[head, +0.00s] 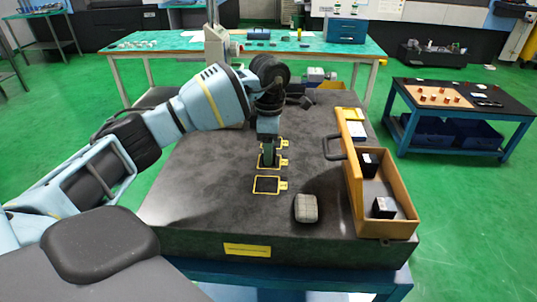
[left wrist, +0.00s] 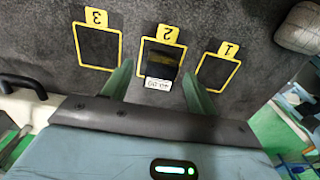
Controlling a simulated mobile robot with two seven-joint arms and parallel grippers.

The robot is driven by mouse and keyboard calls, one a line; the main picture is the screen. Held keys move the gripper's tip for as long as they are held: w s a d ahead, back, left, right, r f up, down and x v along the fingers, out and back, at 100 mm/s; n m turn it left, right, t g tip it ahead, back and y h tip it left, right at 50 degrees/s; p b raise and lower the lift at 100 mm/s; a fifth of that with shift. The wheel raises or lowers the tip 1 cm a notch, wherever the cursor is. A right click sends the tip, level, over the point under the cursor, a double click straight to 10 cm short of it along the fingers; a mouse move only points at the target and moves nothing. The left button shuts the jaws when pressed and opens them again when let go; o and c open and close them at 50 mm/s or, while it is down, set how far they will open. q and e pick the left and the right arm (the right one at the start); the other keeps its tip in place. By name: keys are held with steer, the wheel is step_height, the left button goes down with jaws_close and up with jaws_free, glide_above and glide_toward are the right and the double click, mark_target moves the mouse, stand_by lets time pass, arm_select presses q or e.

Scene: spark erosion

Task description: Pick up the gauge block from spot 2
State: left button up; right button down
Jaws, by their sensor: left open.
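The gauge block (left wrist: 158,84) shows in the left wrist view as a small block with a white marked face, at the lower edge of the yellow frame of spot 2 (left wrist: 180,44). My left gripper (left wrist: 157,76) points down at spot 2. Its two green fingers are open, one on each side of the block, with gaps to it. In the head view, my left gripper (head: 268,158) is over the middle yellow frame and hides most of the block. Spot 1 (left wrist: 219,70) and spot 3 (left wrist: 97,46) lie on either side and look empty. My right gripper is out of view.
A grey rounded pad (head: 306,208) lies on the dark granite plate (head: 205,195), right of the near frame. A wooden box (head: 387,227) with dark blocks inside stands along the right edge. The plate's front left is clear.

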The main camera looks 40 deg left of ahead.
arm_select(q)
steer(key=shift+f, duration=0.65)
jaws_close()
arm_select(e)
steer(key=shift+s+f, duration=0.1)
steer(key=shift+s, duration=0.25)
arm_select(q)
steer(key=shift+r, duration=0.1)
step_height(320, 180, up, 4)
steer(key=shift+f, duration=0.2)
steer(key=s, duration=0.5)
steer(key=s+d+r, duration=0.1)
steer(key=s, duration=0.4)
steer(key=s+d+b, duration=0.1)
steer(key=s, duration=0.4)
steer(key=shift+s+r, duration=0.15)
steer(key=shift+s, duration=0.25)
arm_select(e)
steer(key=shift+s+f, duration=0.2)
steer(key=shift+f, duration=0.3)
